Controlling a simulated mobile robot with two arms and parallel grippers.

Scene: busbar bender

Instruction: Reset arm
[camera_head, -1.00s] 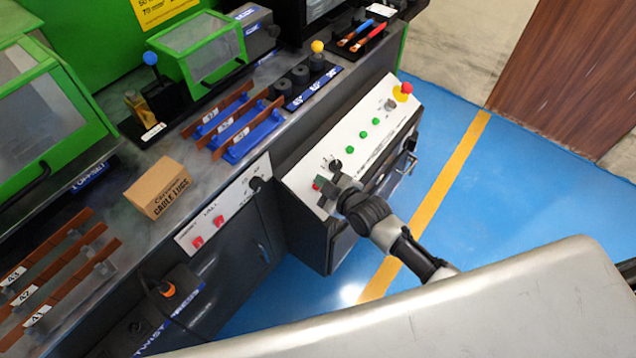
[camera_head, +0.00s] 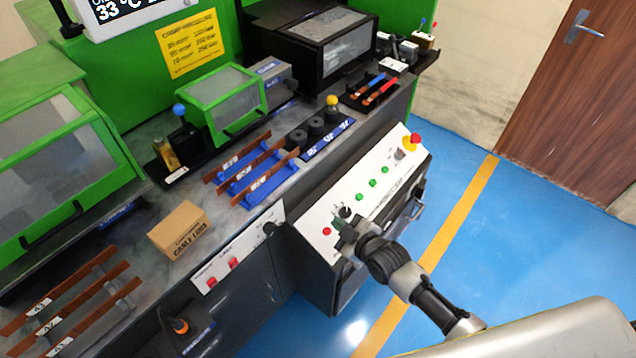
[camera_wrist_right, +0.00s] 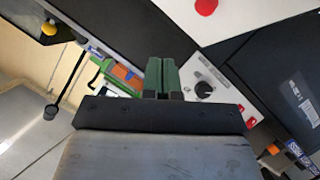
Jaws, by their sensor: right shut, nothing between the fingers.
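My right gripper (camera_head: 343,236) is at the near end of the white control panel (camera_head: 350,197) on the dark cabinet, close to a black knob and a red button (camera_head: 327,231). In the right wrist view its two green fingertips (camera_wrist_right: 161,76) are together with nothing between them. The black knob (camera_wrist_right: 203,90) shows to their right, apart from them in the picture. Whether the gripper touches the panel I cannot tell. My left gripper is not in view.
The grey workbench holds a cable lugs box (camera_head: 180,229), copper bars on blue holders (camera_head: 262,186) and green-framed machines (camera_head: 221,101). A red-and-yellow emergency button (camera_head: 412,142) sits at the panel's far end. Blue floor (camera_head: 461,255) lies open to the right.

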